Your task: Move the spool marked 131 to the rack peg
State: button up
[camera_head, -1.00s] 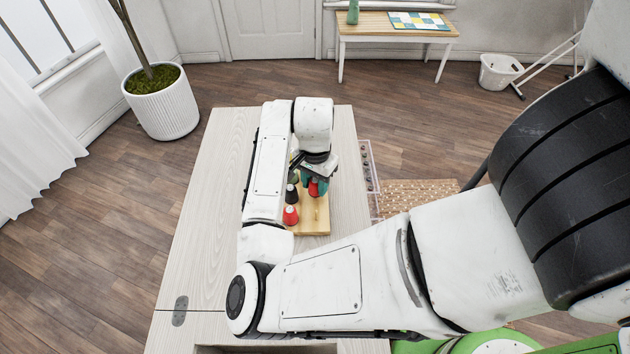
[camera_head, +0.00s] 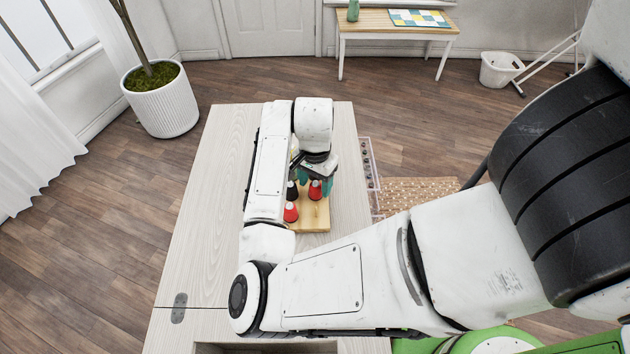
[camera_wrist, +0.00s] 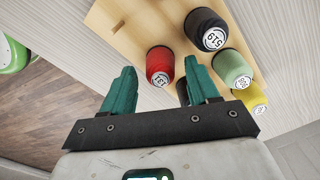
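The red spool marked 131 (camera_wrist: 160,67) stands on the wooden board (camera_wrist: 140,38), its numbered white top facing the wrist camera. My gripper (camera_wrist: 160,82) has two teal fingers set wide apart, one on either side of this spool in the picture; I see no grip on it. In the head view, a red spool (camera_head: 315,190) beside my gripper (camera_head: 316,184) appears to be the same one. A bare peg (camera_wrist: 117,28) sticks up from the board. A dark shape beside the right finger is mostly hidden.
A dark spool (camera_wrist: 206,30), a green spool (camera_wrist: 232,68) and a yellow spool (camera_wrist: 250,97) stand close to the right. Another red spool (camera_head: 291,212) stands at the board's near left. A clear tray (camera_head: 370,165) lies beside the pale cabinet top (camera_head: 220,180), which is free on the left.

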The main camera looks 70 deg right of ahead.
jog(key=shift+o, duration=0.6)
jog(key=shift+r, duration=0.1)
notch_tip(320, 180, up, 11)
jog(key=shift+f, duration=0.2)
dwell(0.4)
